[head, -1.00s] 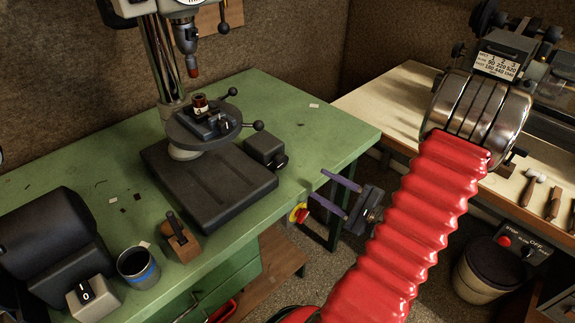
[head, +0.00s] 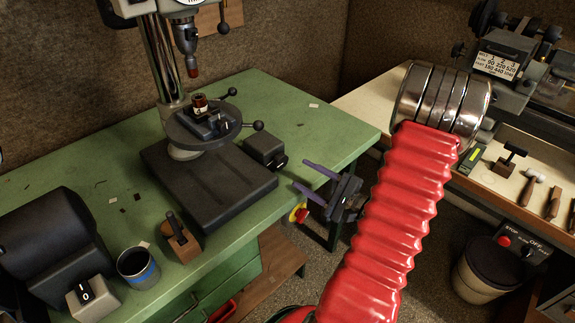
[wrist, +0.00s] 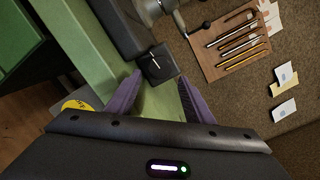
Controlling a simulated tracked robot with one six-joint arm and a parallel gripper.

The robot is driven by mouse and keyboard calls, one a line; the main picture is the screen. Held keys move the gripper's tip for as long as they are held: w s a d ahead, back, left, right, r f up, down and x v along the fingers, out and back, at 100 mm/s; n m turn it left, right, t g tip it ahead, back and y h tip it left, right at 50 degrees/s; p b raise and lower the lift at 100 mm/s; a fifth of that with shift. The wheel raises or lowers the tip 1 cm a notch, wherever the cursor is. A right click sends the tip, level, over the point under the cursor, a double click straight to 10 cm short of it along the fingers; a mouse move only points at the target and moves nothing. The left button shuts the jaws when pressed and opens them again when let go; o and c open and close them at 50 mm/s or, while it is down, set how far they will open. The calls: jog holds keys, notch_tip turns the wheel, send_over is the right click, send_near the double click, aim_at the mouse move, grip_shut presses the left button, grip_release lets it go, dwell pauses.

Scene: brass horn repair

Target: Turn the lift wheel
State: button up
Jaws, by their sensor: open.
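The drill press (head: 168,70) stands on the green bench, with a round table (head: 203,124) on its column. Ball-ended handles (head: 258,126) stick out beside that table. I cannot pick out a lift wheel with certainty. My gripper (head: 300,174) has two purple fingers, open and empty, at the bench's front right edge. They point toward a small black box with a knob (head: 281,161), apart from it in the head view. In the wrist view the box (wrist: 158,64) shows between and beyond the fingertips (wrist: 160,77).
A red and yellow button (head: 299,213) is at the bench front, close below my fingers. A cup (head: 138,268), a wooden block with a lever (head: 182,238) and a dark machine (head: 50,240) stand at left. A tool board (wrist: 232,45) shows in the wrist view.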

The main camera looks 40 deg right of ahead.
aim_at(283, 163)
jog(key=shift+w+a, duration=0.2)
jog(key=shift+w, duration=1.1)
jog(key=shift+w+a, duration=0.15)
jog(key=shift+w, duration=1.1)
jog(key=shift+w+a, duration=0.2)
jog(key=shift+w, duration=1.1)
jog(key=shift+c, duration=0.5)
jog(key=c, duration=0.6)
jog(key=shift+d, duration=0.15)
jog(key=shift+c, duration=0.4)
